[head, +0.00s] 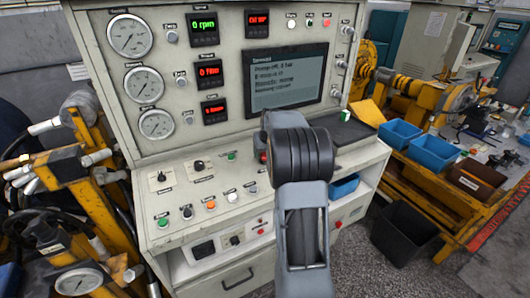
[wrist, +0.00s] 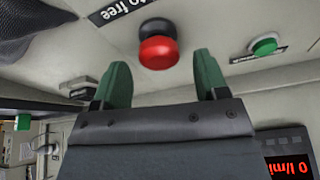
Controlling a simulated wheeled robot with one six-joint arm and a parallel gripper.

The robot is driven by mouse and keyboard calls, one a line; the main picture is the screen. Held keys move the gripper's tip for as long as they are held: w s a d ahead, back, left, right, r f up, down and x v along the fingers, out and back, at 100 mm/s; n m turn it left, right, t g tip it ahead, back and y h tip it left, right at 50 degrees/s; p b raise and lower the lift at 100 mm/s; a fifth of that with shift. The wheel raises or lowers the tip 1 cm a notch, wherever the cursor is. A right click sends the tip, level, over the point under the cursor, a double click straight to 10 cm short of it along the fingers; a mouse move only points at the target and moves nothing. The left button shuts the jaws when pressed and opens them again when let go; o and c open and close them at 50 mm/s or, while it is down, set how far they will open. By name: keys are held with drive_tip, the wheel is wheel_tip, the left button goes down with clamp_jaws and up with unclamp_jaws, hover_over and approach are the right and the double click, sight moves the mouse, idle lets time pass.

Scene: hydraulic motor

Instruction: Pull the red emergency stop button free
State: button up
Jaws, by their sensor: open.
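The red emergency stop button (wrist: 158,50) has a round red cap on a black base. It stands on the pale panel at the top middle of the wrist view. My gripper (wrist: 161,70) is open, with its two green fingers spread apart. The button appears just beyond the fingertips, roughly centred in the gap, and nothing is held. I cannot tell the exact distance. In the head view a small part of the red button (head: 262,156) shows at the left edge of my arm, which hides my gripper there.
A green button (wrist: 264,44) sits on the panel to the right in the wrist view. The console (head: 225,215) has several other buttons and knobs, gauges and a screen (head: 285,79). Blue bins (head: 399,133) stand on a yellow bench at right.

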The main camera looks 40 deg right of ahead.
drive_tip(key=shift+w+f, duration=0.25)
drive_tip(key=shift+f, duration=0.3)
clamp_jaws()
drive_tip(key=shift+r, duration=0.65)
unclamp_jaws()
drive_tip(key=shift+s, duration=0.1)
drive_tip(key=b+v, duration=0.1)
drive_tip(key=v, duration=1.2)
drive_tip(key=shift+s+r, duration=0.15)
drive_tip(key=shift+r, duration=0.2)
